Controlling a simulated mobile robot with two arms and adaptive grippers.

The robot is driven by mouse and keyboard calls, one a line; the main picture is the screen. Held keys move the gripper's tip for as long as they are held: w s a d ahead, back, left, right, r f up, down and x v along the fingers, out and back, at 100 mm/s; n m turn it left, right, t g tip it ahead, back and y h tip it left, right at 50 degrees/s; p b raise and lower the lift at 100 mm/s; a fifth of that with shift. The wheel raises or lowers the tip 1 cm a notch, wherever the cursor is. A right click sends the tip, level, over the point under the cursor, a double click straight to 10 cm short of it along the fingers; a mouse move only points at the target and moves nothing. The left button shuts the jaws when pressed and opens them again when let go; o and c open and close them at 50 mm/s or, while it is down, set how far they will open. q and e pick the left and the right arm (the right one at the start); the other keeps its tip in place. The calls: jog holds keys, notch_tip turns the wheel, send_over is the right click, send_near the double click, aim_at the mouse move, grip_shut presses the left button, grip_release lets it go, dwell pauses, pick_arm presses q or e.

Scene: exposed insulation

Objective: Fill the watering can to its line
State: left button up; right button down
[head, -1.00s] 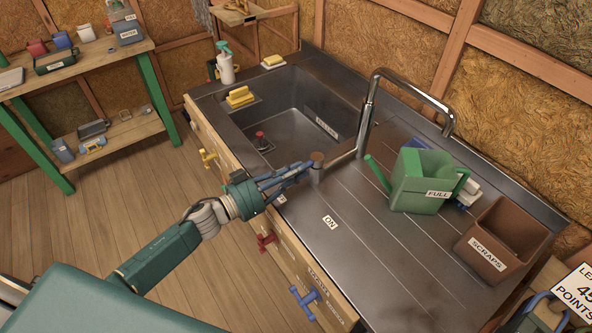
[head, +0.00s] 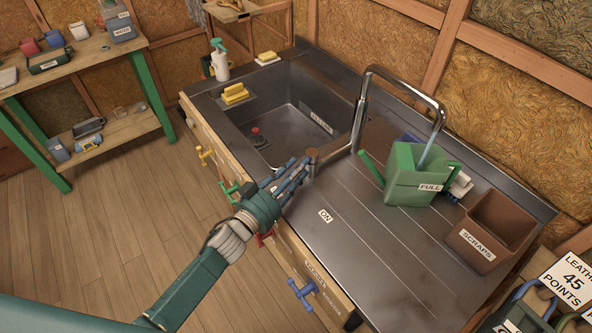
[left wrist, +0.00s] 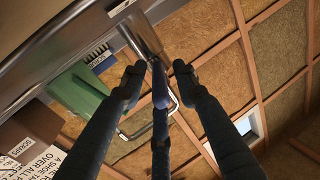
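The green watering can (head: 402,188) stands upright on the steel counter with a "FULL" label on its side. A pale blue water stream (head: 428,155) falls from the tall chrome tap (head: 364,120) into its open top. The water level inside is hidden. The tap's round brown-topped knob (head: 313,157) stands beside the sink. My left gripper (head: 297,172) is at the knob's near left side, its fingers spread and holding nothing visible. In the left wrist view its fingers (left wrist: 158,75) are apart, and the green can (left wrist: 80,88) shows beyond. My right gripper is out of view.
The sink (head: 295,110) lies left of the tap. A brown "SCRAPS" bin (head: 492,230) stands right of the can, with a white and blue item between them. An "ON" label (head: 325,215) marks the mostly clear front counter. Coloured handles line the front edge.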

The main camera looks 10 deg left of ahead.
pick_arm(q)
jog(key=shift+f, duration=0.1)
jog(key=shift+s, duration=0.25)
jog(key=v, duration=1.1)
jog(key=shift+s+a, duration=0.25)
